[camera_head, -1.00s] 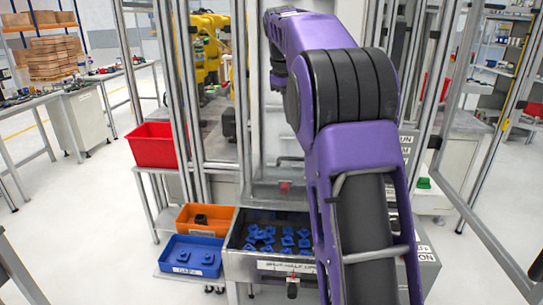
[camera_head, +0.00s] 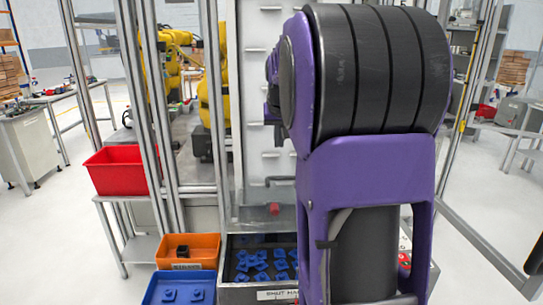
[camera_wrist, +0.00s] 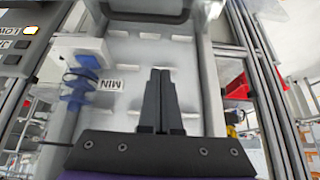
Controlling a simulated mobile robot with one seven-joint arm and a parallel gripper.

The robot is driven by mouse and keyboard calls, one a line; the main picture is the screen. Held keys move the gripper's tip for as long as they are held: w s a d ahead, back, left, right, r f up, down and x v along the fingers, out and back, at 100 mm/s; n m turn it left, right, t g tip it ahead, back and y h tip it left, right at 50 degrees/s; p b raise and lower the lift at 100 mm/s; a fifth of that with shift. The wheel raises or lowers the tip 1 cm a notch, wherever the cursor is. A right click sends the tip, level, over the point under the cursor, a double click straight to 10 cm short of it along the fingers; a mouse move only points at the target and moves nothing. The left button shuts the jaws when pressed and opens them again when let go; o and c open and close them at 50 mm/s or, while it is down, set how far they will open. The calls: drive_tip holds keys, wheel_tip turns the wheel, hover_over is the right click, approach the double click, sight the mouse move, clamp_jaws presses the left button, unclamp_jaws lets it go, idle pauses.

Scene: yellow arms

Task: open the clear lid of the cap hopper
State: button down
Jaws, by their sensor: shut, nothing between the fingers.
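The cap hopper (camera_head: 229,262) is a grey metal bin with several blue caps (camera_head: 251,262) inside, low in the middle of the head view. A see-through grey panel (camera_head: 250,218), apparently its clear lid, shows above the bin's back; a red piece (camera_head: 274,209) shows at it. I cannot tell the lid's exact angle. My gripper (camera_wrist: 161,72) is shut and empty in the wrist view, in front of a white slotted surface (camera_wrist: 125,55) marked MIN. A dark handle bar (camera_wrist: 150,14) lies beyond the fingertips, apart from them. In the head view my arm hides the gripper and the hopper's right side.
An orange bin (camera_head: 190,241) and a blue tray (camera_head: 208,292) stand left of the hopper, with a red bin (camera_head: 118,172) behind. Metal frame posts (camera_head: 150,120) rise close on the left. A blue fitting (camera_wrist: 78,85) is left of my gripper in the wrist view.

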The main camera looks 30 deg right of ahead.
drive_tip(key=x, duration=1)
drive_tip(key=s, duration=0.1)
drive_tip(key=s+a, duration=0.1)
drive_tip(key=s, duration=0.2)
drive_tip(key=shift+a+f, duration=0.25)
drive_tip(key=shift+a, duration=0.15)
drive_tip(key=shift+f+b, duration=0.15)
drive_tip(key=shift+b, duration=0.55)
